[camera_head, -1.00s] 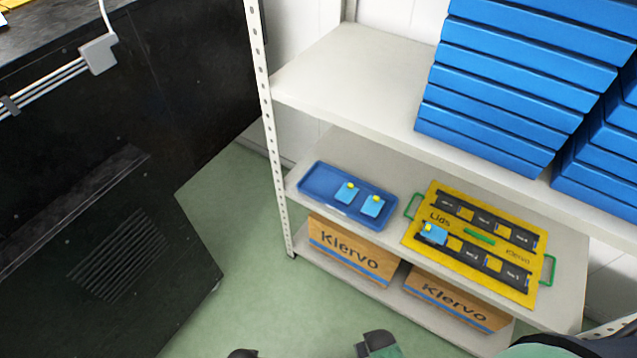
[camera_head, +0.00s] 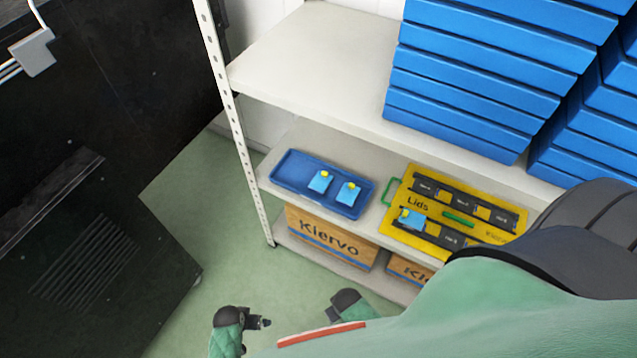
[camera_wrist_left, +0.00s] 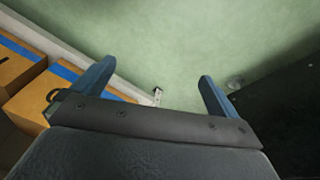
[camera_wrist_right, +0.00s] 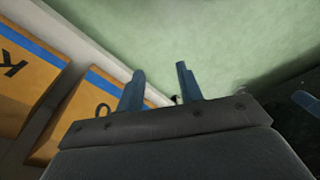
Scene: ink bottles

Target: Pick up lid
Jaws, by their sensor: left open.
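Two small light-blue square pieces with yellow tops, which look like lids, lie in the blue tray (camera_head: 290,174) on the middle shelf: a left lid (camera_head: 320,182) and a right lid (camera_head: 348,193). A third such lid (camera_head: 411,217) sits on the yellow board (camera_head: 395,233) marked "Lids", at the left end of its front dark row. My left gripper (camera_wrist_left: 155,74) is open and empty, with its fingers wide apart over green floor. My right gripper (camera_wrist_right: 160,71) is empty, with its fingers a smaller gap apart. Both are low in front of the shelves, away from the lids.
The shelf rack has a white post (camera_head: 238,125) at its left. Cardboard boxes (camera_head: 330,240) stand on the bottom shelf, and stacked blue boxes (camera_head: 480,75) fill the upper shelf. A black cabinet (camera_head: 90,190) stands at left. My large green arm covers the lower right.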

